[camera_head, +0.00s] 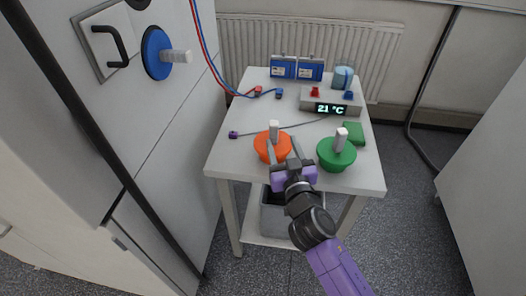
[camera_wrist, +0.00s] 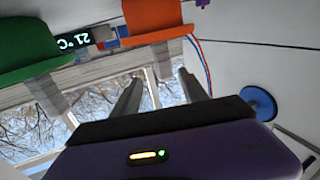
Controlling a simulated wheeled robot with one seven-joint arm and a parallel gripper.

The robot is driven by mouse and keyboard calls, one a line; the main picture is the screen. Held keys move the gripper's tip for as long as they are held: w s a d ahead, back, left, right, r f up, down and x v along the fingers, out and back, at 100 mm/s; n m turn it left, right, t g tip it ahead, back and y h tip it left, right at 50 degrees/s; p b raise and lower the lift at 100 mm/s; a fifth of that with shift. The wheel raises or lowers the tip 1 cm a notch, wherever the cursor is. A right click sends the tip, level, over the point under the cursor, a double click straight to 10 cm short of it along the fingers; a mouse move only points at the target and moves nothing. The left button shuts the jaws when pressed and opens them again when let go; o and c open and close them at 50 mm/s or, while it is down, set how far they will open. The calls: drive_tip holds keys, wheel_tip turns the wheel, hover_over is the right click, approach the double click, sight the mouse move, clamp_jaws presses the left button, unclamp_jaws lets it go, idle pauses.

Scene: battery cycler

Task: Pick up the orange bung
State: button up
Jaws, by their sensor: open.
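The orange bung (camera_head: 272,150) is a round orange plug with an upright pale handle (camera_head: 274,130). It stands near the front edge of the white table, left of the green bung (camera_head: 337,156). My gripper (camera_head: 284,148) is at the front right side of the orange bung. I cannot tell whether a finger touches the bung.
The white table (camera_head: 228,158) also bears a display unit (camera_head: 318,100) reading 21 °C, blue boxes (camera_head: 297,69), a green block (camera_head: 354,133) and cable connectors. A cabinet with a blue bung (camera_head: 157,53) stands at left. A grey bin (camera_head: 270,217) sits below.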

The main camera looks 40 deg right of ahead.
sight(275, 130)
drive_tip(key=shift+w+d, duration=0.15)
drive_tip(key=shift+w, duration=0.25)
drive_tip(key=p+x, duration=0.1)
drive_tip(key=x, duration=0.1)
drive_tip(key=p+x, duration=0.1)
drive_tip(key=x, duration=0.3)
drive_tip(key=shift+w+a+r+p, duration=0.15)
drive_tip(key=shift+a+r+p, duration=0.1)
drive_tip(key=shift+p, duration=0.15)
drive_tip(key=shift+w+d+f, duration=0.15)
drive_tip(key=shift+w+d, duration=0.15)
drive_tip(key=shift+w, duration=0.05)
clamp_jaws()
idle(0.5)
